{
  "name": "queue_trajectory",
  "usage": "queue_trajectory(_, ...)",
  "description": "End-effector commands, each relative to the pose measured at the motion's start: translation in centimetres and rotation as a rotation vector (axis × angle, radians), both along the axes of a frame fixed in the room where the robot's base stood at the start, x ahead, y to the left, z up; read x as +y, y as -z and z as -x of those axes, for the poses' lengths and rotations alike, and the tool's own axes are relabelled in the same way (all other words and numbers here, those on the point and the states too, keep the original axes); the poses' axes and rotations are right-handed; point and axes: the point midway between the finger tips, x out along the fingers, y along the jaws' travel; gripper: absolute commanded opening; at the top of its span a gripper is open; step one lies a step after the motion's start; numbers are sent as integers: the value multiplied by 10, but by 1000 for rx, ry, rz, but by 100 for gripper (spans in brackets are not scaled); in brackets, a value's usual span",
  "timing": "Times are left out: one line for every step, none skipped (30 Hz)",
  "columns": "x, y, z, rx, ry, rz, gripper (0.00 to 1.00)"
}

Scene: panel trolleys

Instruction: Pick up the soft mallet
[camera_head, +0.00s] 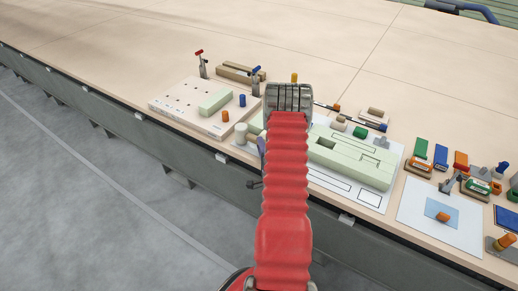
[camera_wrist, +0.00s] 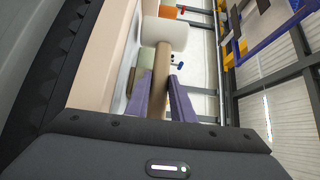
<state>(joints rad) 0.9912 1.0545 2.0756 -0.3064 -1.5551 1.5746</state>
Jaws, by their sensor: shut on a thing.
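The soft mallet has a thick white cylindrical head (camera_wrist: 165,33) and a brown handle (camera_wrist: 161,68). My gripper (camera_wrist: 160,90) has two purple fingers, one on each side of the handle, and is shut on it. The head lies beyond the fingertips in the wrist view. In the head view my red arm hides most of the gripper; one purple finger (camera_head: 261,146) shows at its left edge. A pale cylinder beside it at the left looks like the mallet head (camera_head: 241,133). I cannot tell whether the mallet touches the table.
A pegged board (camera_head: 187,101) with a pale green block (camera_head: 214,101) and toggle clamps lies left on the long table (camera_head: 130,48). A pale green slotted block (camera_head: 350,158) lies right of my arm. Clamps and coloured blocks crowd the far right. The table's back is clear.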

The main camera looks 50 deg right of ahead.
Motion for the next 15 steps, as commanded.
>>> queue_trajectory(-1,-9,-1,-5,0,5,0)
queue_trajectory(-1,-12,-1,-5,0,5,0)
queue_trajectory(-1,-17,0,-6,0,6,0)
queue_trajectory(-1,-21,-1,-6,0,6,0)
queue_trajectory(-1,-25,-1,-6,0,6,0)
queue_trajectory(-1,-31,-1,-6,0,7,0)
queue_trajectory(-1,-35,-1,-6,0,7,0)
queue_trajectory(-1,-39,-1,-6,0,7,0)
queue_trajectory(-1,-45,-1,-7,0,9,0)
queue_trajectory(-1,-49,-1,-7,0,9,0)
queue_trajectory(-1,-54,-1,-7,0,9,0)
queue_trajectory(-1,-59,-1,-6,0,8,0)
queue_trajectory(-1,-62,-1,-6,0,8,0)
queue_trajectory(-1,-66,-1,-6,0,8,0)
queue_trajectory(-1,-71,-1,-7,0,7,0)
